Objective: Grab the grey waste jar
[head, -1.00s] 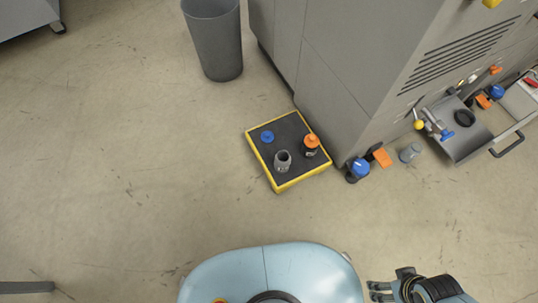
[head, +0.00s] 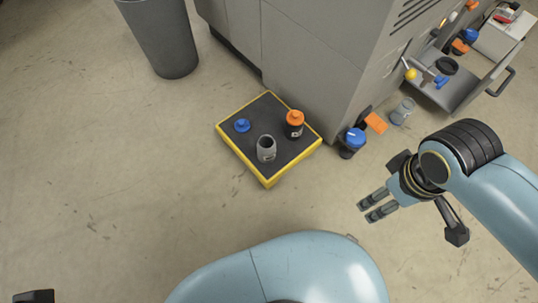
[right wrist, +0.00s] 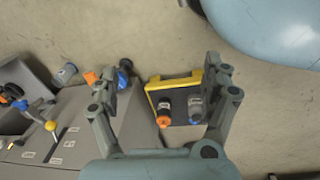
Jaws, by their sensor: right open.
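A grey, open-topped jar (head: 266,149) stands upright on a black mat with a yellow rim (head: 265,181), in front of the grey machine. It also shows in the right wrist view (right wrist: 195,106), between the fingers in the picture but beyond them. A blue lid (head: 242,125) lies apart from it on the mat. An orange-capped dark bottle (head: 294,124) stands beside it. A second greyish jar (head: 402,111) stands on the floor by the machine. My right gripper (head: 371,209) is open and empty, to the right of the mat and apart from it. My left gripper is not recognisable.
The large grey machine (head: 310,60) borders the mat at the back. A blue-capped container (head: 354,141) and an orange item (head: 376,123) are at its corner. A grey bin (head: 162,40) stands at the back left. Floor left and in front of the mat is clear.

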